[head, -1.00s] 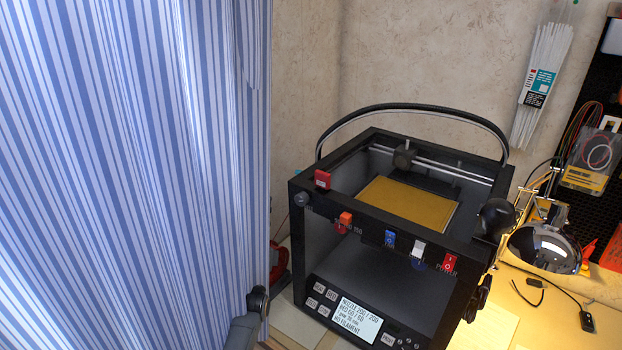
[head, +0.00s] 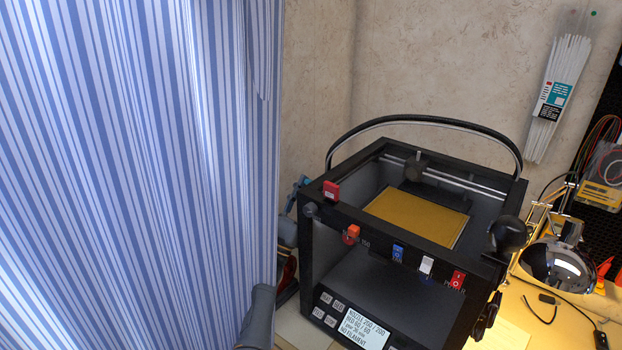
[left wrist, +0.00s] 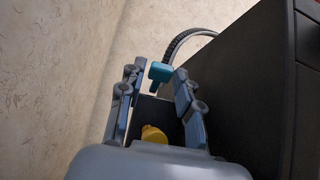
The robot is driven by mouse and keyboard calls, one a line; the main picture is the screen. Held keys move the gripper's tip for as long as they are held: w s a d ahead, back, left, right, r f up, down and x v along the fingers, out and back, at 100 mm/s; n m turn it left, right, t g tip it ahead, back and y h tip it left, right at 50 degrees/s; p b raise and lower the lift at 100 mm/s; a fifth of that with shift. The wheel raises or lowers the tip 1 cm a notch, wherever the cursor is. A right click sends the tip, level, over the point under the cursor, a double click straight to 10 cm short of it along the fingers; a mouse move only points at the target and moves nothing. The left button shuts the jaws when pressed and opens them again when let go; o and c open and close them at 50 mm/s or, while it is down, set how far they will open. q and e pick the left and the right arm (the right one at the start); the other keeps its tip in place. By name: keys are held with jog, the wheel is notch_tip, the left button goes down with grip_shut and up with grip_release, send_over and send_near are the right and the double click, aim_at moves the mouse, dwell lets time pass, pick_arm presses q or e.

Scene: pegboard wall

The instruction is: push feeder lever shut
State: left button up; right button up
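The printer (head: 400,215) is a black open-topped box; its screen reads NO FILAMENT. A teal lever (left wrist: 160,72), which looks like the feeder lever, shows in the left wrist view beside the printer's dark side wall, below a ribbed black tube. My left gripper (left wrist: 155,76) is open, with its two fingers apart and the teal lever between and just beyond the tips; I cannot tell whether they touch. In the head view my left gripper (head: 298,190) is partly hidden behind the printer's left edge. My right gripper is not in view.
A blue-striped curtain (head: 130,170) fills the left, close to my left arm. A wall stands close behind the printer. A yellow part (left wrist: 153,134) shows low between the fingers. A shiny lamp (head: 552,270) and cables lie on the yellow bench at right.

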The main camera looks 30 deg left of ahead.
pick_arm(q)
jog(key=shift+x, duration=0.75)
grip_shut()
jog(key=r+g+p, duration=0.1)
jog(key=p, duration=0.2)
jog(key=shift+w+g, duration=0.1)
jog(key=shift+g, duration=0.2)
jog(key=shift+w+g+p, duration=0.15)
jog(key=shift+g+p, duration=0.45)
jog(key=shift+p, duration=0.15)
jog(key=shift+f, duration=0.1)
